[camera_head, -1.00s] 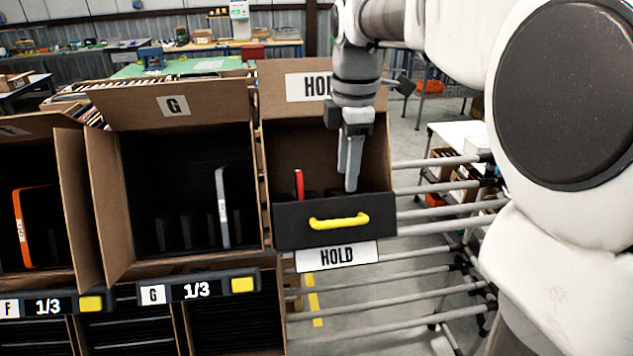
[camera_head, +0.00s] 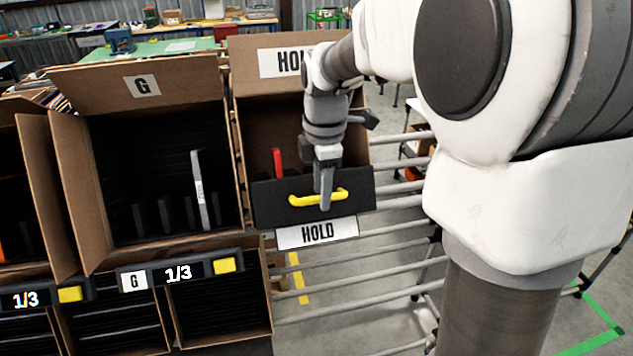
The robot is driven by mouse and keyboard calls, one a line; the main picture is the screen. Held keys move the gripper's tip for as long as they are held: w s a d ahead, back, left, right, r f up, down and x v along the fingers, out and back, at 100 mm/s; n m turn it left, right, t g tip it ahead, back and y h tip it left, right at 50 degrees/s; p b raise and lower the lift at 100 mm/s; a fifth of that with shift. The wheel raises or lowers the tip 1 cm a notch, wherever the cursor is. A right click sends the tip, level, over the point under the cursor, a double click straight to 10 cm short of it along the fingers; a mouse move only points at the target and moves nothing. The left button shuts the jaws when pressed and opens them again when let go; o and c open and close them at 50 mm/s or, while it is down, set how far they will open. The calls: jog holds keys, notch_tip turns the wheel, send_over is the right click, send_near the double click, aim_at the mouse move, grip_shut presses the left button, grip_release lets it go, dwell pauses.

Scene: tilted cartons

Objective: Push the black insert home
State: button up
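The black insert (camera_head: 277,209) sits in the mouth of the HOLD carton (camera_head: 256,128), its front face showing with a yellow handle (camera_head: 304,199). A red item (camera_head: 278,161) stands upright in the carton behind the insert's front. My gripper (camera_head: 324,203) points down at the insert's front, its fingers crossing the handle's middle in the picture. The fingers overlap from this side, so I cannot tell their gap or whether they touch the handle. My wrist covers part of the carton's HOLD label.
The G carton (camera_head: 66,200), with a white-edged item (camera_head: 199,188) and several dark ones inside, stands directly left. A HOLD placard (camera_head: 318,232) hangs below the insert. Rack rails (camera_head: 400,205) run to the right of the carton. Lower cartons (camera_head: 220,310) sit beneath.

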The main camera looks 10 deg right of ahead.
grip_shut()
dwell(1.2)
